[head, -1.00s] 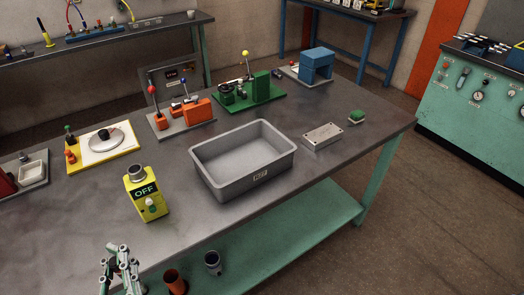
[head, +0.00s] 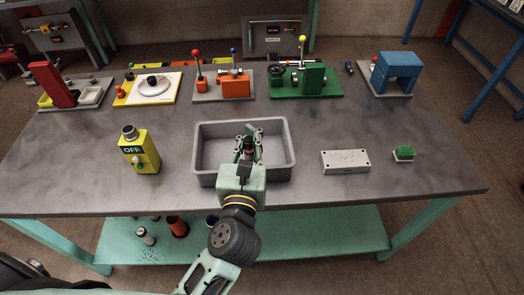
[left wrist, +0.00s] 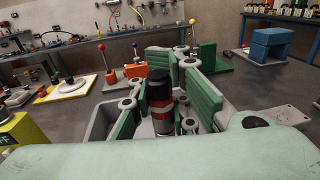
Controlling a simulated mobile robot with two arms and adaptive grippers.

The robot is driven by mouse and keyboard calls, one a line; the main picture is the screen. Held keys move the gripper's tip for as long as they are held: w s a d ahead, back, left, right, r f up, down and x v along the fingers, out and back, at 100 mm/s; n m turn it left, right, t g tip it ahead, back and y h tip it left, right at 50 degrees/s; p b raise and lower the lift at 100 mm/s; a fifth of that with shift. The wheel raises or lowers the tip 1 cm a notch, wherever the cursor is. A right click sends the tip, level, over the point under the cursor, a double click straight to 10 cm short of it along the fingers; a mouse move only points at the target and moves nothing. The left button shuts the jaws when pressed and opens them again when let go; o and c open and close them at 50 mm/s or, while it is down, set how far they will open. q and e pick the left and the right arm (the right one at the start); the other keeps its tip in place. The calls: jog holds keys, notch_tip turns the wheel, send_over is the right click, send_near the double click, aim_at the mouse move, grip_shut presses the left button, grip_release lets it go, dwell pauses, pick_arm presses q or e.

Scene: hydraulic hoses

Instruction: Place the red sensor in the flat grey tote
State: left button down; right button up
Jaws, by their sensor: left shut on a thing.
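The flat grey tote (head: 205,172) stands open near the front middle of the table; it also shows in the left wrist view (left wrist: 97,127). My left gripper (head: 249,136) is over the tote, its fingers above the tote's inside. It is shut on a dark cylindrical piece with a red band, the red sensor (left wrist: 161,112). The sensor stands roughly upright between the green finger pads. In the head view its dark body (head: 247,146) is partly hidden by the gripper. I cannot tell whether it touches the tote floor. My right gripper is not in view.
A yellow OFF box (head: 140,152) stands left of the tote. A light metal box (head: 345,161) and a small green piece (head: 404,153) lie to its right. Several fixtures line the back, including a green one (head: 310,80) and a blue block (head: 395,70). Bare table surrounds the tote.

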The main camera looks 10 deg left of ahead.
pick_arm(q)
jog(key=w+a+f+b, duration=0.1)
jog(key=w+a+f, duration=0.7)
jog(key=f, duration=0.2)
jog(key=shift+w+f, duration=0.4)
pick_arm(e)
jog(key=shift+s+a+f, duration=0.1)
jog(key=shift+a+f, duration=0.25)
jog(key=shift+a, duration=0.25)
pick_arm(q)
jog(key=shift+f, duration=0.1)
